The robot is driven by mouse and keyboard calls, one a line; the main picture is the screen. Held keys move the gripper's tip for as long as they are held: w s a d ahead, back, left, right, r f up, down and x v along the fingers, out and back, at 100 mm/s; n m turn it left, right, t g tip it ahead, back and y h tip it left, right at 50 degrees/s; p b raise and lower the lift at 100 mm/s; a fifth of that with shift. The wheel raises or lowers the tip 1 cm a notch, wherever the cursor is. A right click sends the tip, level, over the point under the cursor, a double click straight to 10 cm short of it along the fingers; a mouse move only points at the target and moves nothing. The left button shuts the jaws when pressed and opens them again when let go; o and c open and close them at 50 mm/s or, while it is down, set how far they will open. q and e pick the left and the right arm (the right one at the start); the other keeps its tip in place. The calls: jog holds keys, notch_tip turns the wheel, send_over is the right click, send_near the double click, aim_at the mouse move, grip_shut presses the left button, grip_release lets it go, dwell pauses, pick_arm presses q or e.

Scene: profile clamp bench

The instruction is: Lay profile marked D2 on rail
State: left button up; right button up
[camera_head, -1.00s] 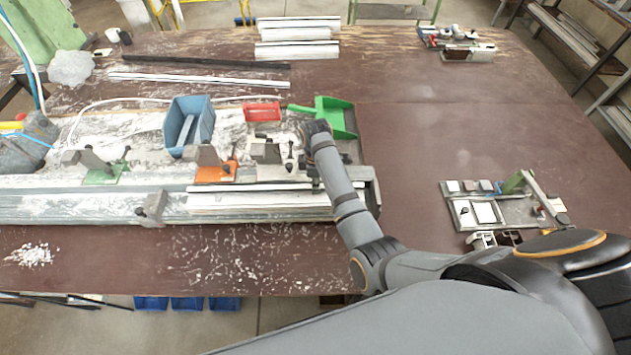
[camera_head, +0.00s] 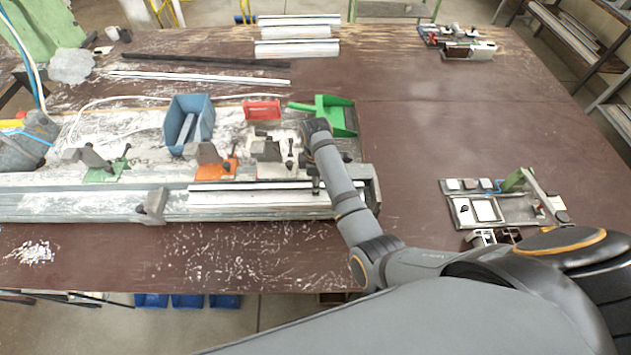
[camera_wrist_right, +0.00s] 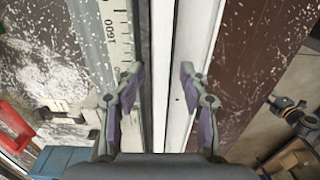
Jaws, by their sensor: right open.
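White profiles (camera_head: 258,199) lie along the front of the long grey rail (camera_head: 90,208), left of my right forearm. No D2 marking is legible. In the right wrist view, my right gripper (camera_wrist_right: 163,84) is open, with a finger on either side of a long white profile (camera_wrist_right: 160,45). I cannot tell whether the fingers touch it. A printed scale (camera_wrist_right: 115,25) runs along its left side. In the head view my right wrist hides the fingers. My left gripper is out of view.
Orange (camera_head: 215,168) and green (camera_head: 100,168) clamps stand along the rail. A blue bin (camera_head: 190,122), red tray (camera_head: 262,110) and green dustpan (camera_head: 335,115) are behind it. White profiles (camera_head: 297,48) lie at the back.

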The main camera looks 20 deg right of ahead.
notch_tip(320, 180, up, 8)
jog(key=shift+f, duration=0.25)
